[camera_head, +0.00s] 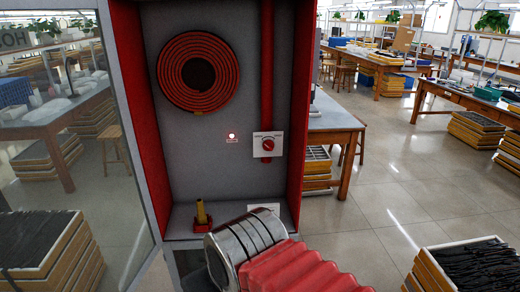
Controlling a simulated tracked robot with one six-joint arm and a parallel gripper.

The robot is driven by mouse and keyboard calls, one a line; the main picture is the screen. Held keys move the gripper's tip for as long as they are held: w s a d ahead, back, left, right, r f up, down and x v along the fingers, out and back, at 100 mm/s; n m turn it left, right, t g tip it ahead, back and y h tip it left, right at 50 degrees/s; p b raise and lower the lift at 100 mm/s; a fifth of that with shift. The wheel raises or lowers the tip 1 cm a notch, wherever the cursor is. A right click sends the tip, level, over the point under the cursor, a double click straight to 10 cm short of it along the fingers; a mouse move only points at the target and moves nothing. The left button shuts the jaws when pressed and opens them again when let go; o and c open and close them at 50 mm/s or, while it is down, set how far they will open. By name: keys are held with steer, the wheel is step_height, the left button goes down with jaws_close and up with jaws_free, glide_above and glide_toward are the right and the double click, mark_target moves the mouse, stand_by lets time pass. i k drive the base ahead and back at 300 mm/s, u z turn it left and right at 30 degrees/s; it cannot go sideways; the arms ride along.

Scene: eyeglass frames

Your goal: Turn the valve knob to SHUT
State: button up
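The valve knob (268,145) is small, round and red. It sits on a white square plate on the grey back wall of an open red cabinet (296,110), right of its middle. A red pipe (267,60) runs from the top of the cabinet down to it. The plate's markings are too small to read, so I cannot tell which way the knob points. A silver ringed cylinder and red bellows, part of my arm, fill the bottom middle, in front of the cabinet floor. My gripper's fingers do not show. Nothing visible touches the knob.
A coiled red hose (199,72) hangs upper left of the knob. The glass door (125,190) is open at left. Workbenches and crates stand right; floor lies between.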

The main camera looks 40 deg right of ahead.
mark_target(268, 145)
steer(key=i, duration=0.9)
steer(key=z, duration=0.05)
